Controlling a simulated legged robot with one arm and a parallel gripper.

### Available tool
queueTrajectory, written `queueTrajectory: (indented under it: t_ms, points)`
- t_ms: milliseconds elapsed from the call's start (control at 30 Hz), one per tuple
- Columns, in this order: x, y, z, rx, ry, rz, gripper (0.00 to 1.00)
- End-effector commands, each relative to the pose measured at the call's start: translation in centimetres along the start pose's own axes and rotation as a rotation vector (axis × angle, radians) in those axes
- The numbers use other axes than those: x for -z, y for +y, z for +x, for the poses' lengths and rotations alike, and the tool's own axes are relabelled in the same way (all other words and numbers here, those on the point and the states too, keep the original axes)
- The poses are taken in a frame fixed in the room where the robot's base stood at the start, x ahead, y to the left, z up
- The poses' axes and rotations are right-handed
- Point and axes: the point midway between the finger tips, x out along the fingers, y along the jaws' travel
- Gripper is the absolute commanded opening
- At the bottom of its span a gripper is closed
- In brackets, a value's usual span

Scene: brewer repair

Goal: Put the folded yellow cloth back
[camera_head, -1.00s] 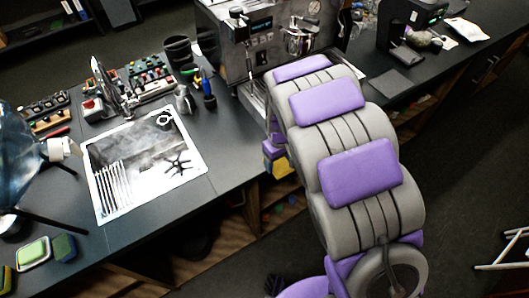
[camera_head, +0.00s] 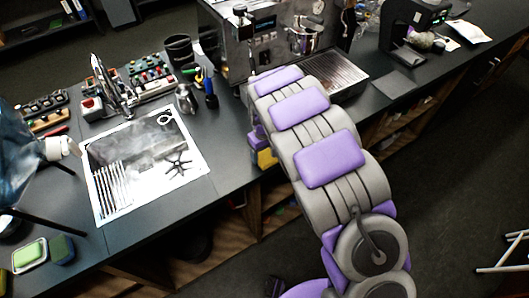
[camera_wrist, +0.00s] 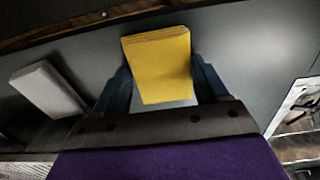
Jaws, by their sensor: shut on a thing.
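The folded yellow cloth (camera_wrist: 158,58) is between the two dark fingers of my gripper (camera_wrist: 164,82) in the wrist view, with its layered edge facing away from the palm. My gripper is shut on it. In the head view a small yellow patch of it (camera_head: 267,158) shows at the counter's front edge, beside my arm. My arm hides most of the gripper there. I cannot tell whether the cloth touches any surface beneath it.
A grey folded block (camera_wrist: 48,88) lies left of the cloth in the wrist view. Open shelves (camera_head: 285,190) lie beneath. Bare counter lies right of the mat.

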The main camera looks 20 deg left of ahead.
Motion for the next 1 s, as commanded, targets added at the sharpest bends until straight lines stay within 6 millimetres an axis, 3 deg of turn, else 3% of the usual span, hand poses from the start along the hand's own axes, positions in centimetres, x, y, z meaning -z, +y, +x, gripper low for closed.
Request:
queueTrajectory:
  t_ms: [133, 167, 400, 767, 1000]
  points:
    - [-0.2, 0.1, 0.1, 0.004, 0.0, 0.001, 0.44]
    - [-0.2, 0.1, 0.1, 0.004, 0.0, 0.001, 0.74]
    - [-0.2, 0.0, 0.0, 0.003, 0.001, 0.0, 0.97]
    - [-0.1, 0.0, -0.3, 0.001, 0.001, 0.0, 0.98]
    - [-0.1, 0.1, -3.2, 0.0, 0.007, 0.0, 0.98]
